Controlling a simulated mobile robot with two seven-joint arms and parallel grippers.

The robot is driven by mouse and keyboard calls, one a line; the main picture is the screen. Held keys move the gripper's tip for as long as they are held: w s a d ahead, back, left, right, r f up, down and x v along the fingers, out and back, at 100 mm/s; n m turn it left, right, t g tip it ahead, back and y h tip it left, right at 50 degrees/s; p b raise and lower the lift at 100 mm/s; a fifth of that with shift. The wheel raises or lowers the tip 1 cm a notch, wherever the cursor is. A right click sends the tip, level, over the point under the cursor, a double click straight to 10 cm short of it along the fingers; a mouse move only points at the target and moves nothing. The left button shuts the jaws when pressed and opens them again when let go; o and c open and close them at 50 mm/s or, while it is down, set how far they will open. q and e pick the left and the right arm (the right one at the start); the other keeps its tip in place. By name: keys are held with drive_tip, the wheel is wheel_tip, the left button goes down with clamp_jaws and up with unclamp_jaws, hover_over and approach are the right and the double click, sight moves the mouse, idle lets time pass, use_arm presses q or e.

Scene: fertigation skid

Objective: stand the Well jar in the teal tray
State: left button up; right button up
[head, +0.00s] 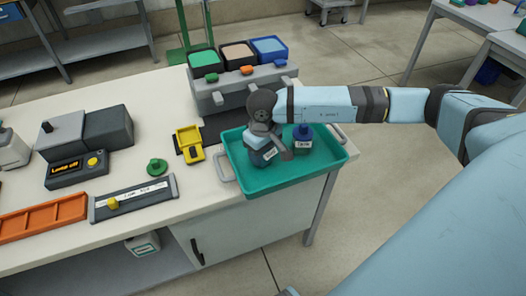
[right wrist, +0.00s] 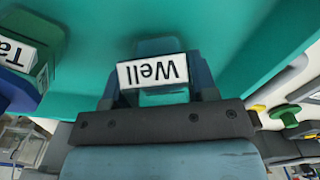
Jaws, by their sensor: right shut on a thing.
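The Well jar (head: 260,156), teal with a white label, is between the fingers of my right gripper (head: 270,146), inside the rim of the teal tray (head: 290,182) at its left half. In the right wrist view the Well jar (right wrist: 160,72) shows its label upside down, with dark fingers on both sides. My right gripper is shut on it. The jar looks about upright. I cannot tell whether its base touches the tray floor. My left gripper is not in view.
A second jar (head: 302,142) with a dark blue cap stands in the tray, right of the Well jar. A grey rack with coloured bins (head: 238,82) stands behind. A yellow device (head: 189,142) is left of the tray. The tray's front right is clear.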

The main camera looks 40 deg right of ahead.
drive_tip(key=shift+f, duration=0.2)
drive_tip(key=o, duration=1)
drive_tip(key=shift+c, duration=0.2)
drive_tip(key=shift+r, duration=0.6)
wheel_tip(320, 180, up, 11)
drive_tip(key=shift+r, duration=0.15)
